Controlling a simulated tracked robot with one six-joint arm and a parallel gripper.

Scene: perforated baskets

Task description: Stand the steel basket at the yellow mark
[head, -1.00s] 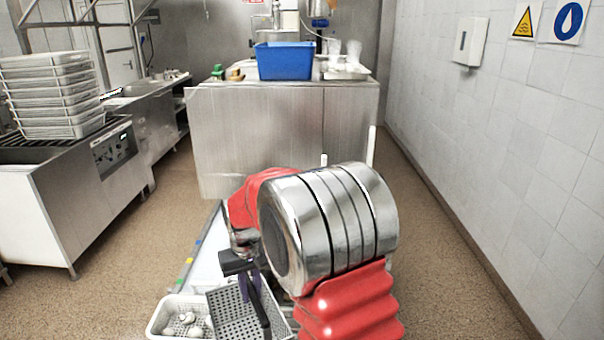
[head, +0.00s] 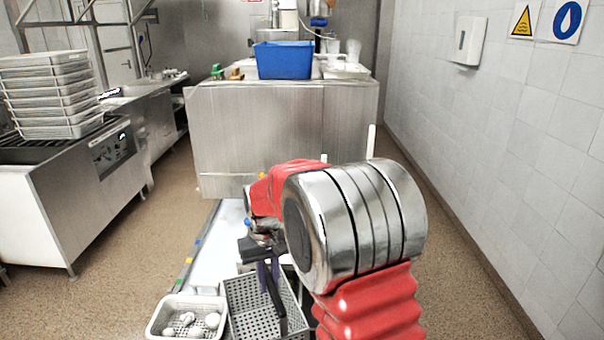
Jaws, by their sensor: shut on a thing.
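The steel basket (head: 240,291), a grey perforated open box, is at the lower middle of the head view, just right of a white basket. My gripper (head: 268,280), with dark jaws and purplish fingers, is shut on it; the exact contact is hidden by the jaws. The basket looks close to level, but I cannot tell whether it touches the white work surface (head: 222,250). A small yellow mark (head: 188,260) is on the left edge of that surface, left of and beyond the basket. My arm hides the surface to the right.
The white basket (head: 156,325) holds several pale round items and stands close to the steel basket's left side. A blue mark (head: 197,241) and a green mark (head: 178,282) flank the yellow one. The visible strip of surface beyond the baskets looks clear.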

